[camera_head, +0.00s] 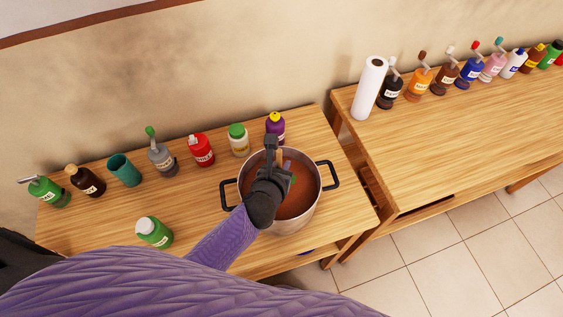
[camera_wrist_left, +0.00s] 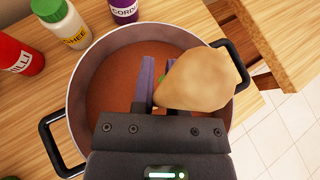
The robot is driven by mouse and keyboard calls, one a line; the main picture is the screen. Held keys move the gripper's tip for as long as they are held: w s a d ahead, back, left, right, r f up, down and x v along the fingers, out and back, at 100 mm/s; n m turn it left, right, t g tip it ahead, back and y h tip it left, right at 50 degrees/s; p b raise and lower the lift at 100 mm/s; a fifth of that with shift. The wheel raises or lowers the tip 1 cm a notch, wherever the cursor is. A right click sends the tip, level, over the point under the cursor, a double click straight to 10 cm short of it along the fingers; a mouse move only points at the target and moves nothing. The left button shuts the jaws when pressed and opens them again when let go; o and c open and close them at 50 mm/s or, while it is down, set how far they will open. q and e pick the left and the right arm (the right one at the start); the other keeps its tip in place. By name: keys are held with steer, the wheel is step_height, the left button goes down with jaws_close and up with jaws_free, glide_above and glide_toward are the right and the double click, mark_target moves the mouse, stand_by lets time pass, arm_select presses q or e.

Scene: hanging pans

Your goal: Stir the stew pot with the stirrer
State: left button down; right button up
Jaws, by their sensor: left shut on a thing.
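The stew pot (camera_head: 310,215) is a metal pot with two black handles, full of reddish-brown stew, standing on the left wooden table. It fills much of the left wrist view (camera_wrist_left: 82,112). My left gripper (camera_head: 284,170) is over the pot's opening. In the left wrist view, its purple fingers (camera_wrist_left: 163,82) are shut on the stirrer, whose broad tan wooden end (camera_wrist_left: 200,80) points up toward the camera. A small tan part of the stirrer (camera_head: 279,156) shows in the head view. Its lower end is hidden, so I cannot tell whether it touches the stew. My right gripper is out of view.
Bottles stand behind the pot, including a purple one (camera_head: 275,124), a green-capped one (camera_head: 238,140) and a red one (camera_head: 201,150). A green bottle (camera_head: 154,232) stands left of it. A paper towel roll (camera_head: 370,88) and several bottles line the right table (camera_head: 450,125).

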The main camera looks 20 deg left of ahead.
arm_select(q)
step_height(320, 180, down, 5)
steer(key=b, duration=0.3)
steer(key=shift+b, duration=0.35)
